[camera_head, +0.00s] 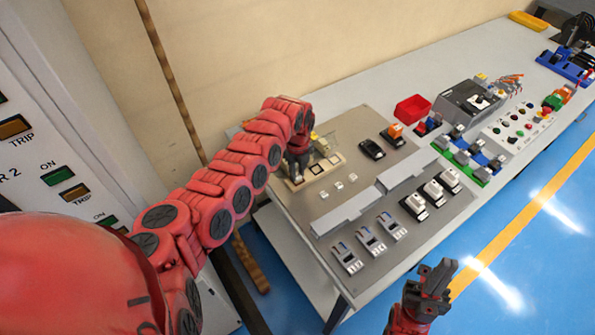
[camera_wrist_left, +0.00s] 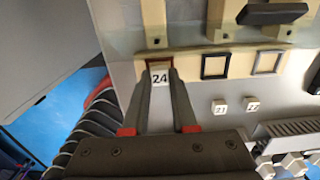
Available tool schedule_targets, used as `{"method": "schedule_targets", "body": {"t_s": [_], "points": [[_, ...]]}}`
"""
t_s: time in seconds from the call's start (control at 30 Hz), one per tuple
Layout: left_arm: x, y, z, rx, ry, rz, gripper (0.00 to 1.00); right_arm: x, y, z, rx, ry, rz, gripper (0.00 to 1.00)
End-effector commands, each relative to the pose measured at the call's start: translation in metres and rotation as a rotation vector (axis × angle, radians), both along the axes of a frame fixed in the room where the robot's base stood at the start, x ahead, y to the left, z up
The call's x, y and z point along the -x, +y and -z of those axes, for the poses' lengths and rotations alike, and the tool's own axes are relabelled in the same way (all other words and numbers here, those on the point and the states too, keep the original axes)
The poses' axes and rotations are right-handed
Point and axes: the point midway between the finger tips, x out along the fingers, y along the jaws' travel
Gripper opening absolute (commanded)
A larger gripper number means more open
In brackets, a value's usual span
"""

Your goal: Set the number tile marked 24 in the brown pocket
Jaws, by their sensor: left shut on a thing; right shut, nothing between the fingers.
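The white number tile marked 24 (camera_wrist_left: 160,77) is between the fingertips of my left gripper (camera_wrist_left: 160,82), which is shut on it. The brown pocket (camera_wrist_left: 158,60) is a brown-framed square at the left end of a cream strip. The tile overlaps the pocket's near part in the left wrist view. I cannot tell whether it touches the pocket or is above it. In the head view my left gripper (camera_head: 299,172) points down over the strip's left end, hiding the tile. My right gripper (camera_head: 430,288) is shut and empty, in front of the table.
A black pocket (camera_wrist_left: 214,66) and a grey pocket (camera_wrist_left: 267,62) are right of the brown one. Small white loose tiles (camera_wrist_left: 220,107) lie on the board in front of the strip. Cream posts (camera_wrist_left: 154,24) stand behind it. Grey ducts (camera_head: 347,212) and breakers (camera_head: 346,258) are farther right.

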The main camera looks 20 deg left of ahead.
Motion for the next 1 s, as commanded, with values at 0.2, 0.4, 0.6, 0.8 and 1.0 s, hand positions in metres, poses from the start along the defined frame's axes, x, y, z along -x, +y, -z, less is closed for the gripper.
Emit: {"method": "schedule_targets", "body": {"t_s": [0.2, 0.4, 0.6, 0.8, 1.0], "points": [[0.0, 0.0, 0.0, 0.0, 0.0, 0.0, 0.38, 0.0, 0.0, -0.001, 0.0, 0.0, 0.0, 0.0], [0.0, 0.0, 0.0, 0.0, 0.0, 0.0, 0.61, 0.0, 0.0, 0.0, 0.0, 0.0, 0.0, 0.0], [0.0, 0.0, -0.001, 0.0, 0.0, 0.0, 0.61, 0.0, 0.0, 0.0, 0.0, 0.0, 0.0, 0.0], [-0.001, 0.001, -0.016, 0.0, -0.002, -0.002, 0.61, 0.0, 0.0, 0.005, 0.0, 0.0, 0.0, 0.0], [-0.002, 0.002, -0.064, -0.002, -0.008, -0.002, 0.61, 0.0, 0.0, 0.021, 0.0, 0.0, 0.0, 0.0]]}}
